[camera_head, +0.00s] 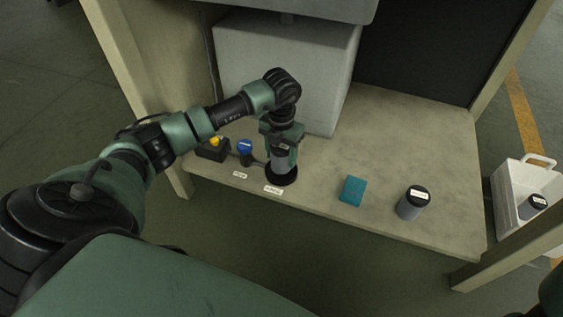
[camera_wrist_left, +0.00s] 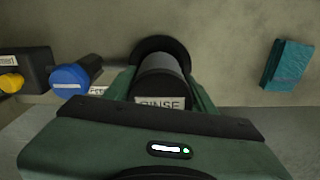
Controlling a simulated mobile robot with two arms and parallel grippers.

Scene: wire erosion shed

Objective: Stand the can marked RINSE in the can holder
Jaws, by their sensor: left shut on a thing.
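The RINSE can (camera_wrist_left: 162,84), grey with a dark lid and a white label, is between the fingers of my left gripper (camera_head: 281,150). The gripper is shut on it from above, and the can looks upright. The can (camera_head: 280,162) is over the round black can holder (camera_head: 283,180) on the bench. In the left wrist view the holder's dark rim (camera_wrist_left: 150,44) shows around the can's far side. I cannot tell whether the can's bottom rests in it. My right gripper is not in view.
Left of the holder are a blue-capped item (camera_head: 245,148) and a dark box with a yellow button (camera_head: 213,149). Right of it lie a teal block (camera_head: 352,190) and another grey can (camera_head: 413,204) on the bench (camera_head: 420,140). A white bin (camera_head: 515,205) stands at far right.

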